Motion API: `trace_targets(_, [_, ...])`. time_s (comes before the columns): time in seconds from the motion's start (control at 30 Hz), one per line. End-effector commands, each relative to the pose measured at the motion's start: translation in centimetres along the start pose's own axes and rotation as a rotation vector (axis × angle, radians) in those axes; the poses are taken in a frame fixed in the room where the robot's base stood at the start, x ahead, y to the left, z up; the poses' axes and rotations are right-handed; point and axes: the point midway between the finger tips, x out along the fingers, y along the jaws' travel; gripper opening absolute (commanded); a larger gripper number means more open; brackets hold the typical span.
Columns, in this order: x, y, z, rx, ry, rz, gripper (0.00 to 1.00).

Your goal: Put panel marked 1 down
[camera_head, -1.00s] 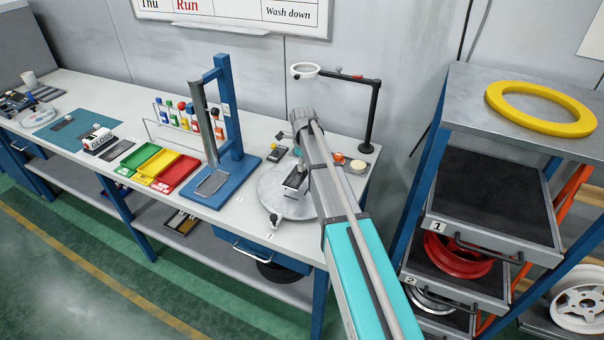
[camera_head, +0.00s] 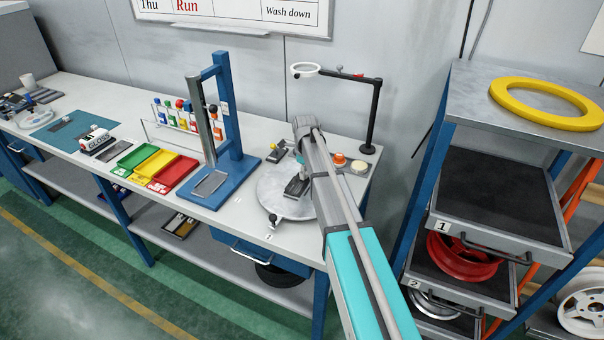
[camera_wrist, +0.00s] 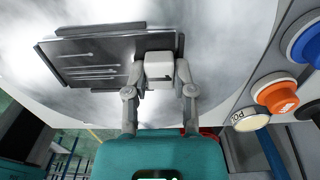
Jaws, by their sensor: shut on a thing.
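A dark grey panel with several slots (camera_wrist: 95,62) is in the wrist view, over a pale round plate (camera_wrist: 235,50). My gripper (camera_wrist: 160,72) is shut on the panel's light grey block at its right end, one finger on each side. In the head view the panel (camera_head: 296,188) is a small dark shape over the round plate (camera_head: 285,205) on the bench, partly behind my arm. I cannot tell whether it touches the plate. No number is readable on the panel itself.
Orange (camera_wrist: 275,92) and blue (camera_wrist: 305,42) buttons lie right of the plate in the wrist view. A blue press stand (camera_head: 228,120) is left of the plate, and a black post with a ring (camera_head: 375,115) is behind it. A shelf with trays (camera_head: 495,195) stands at right.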

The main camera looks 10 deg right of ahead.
Motion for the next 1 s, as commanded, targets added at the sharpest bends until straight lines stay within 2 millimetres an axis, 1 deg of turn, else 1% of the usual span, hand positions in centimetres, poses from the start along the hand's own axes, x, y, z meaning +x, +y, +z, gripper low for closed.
trace_targets(0.03, [0.2, 0.0, 0.0, 0.000, 0.000, 0.000, 0.00])
trace_targets(0.07, [0.2, 0.0, 0.0, 0.000, 0.000, 0.000, 0.35])
trace_targets(0.1, [0.1, 0.0, 0.0, 0.000, 0.000, 0.000, 0.43])
trace_targets(0.23, [0.1, 0.0, 0.0, 0.000, 0.000, 0.000, 0.67])
trace_targets(0.67, [0.1, 0.0, 0.0, 0.001, 0.000, 0.000, 0.68])
trace_targets(0.87, [-0.6, 0.0, -0.1, 0.001, 0.000, 0.000, 0.68])
trace_targets(1.0, [-1.4, 0.0, -0.1, 0.001, 0.000, 0.000, 0.68])
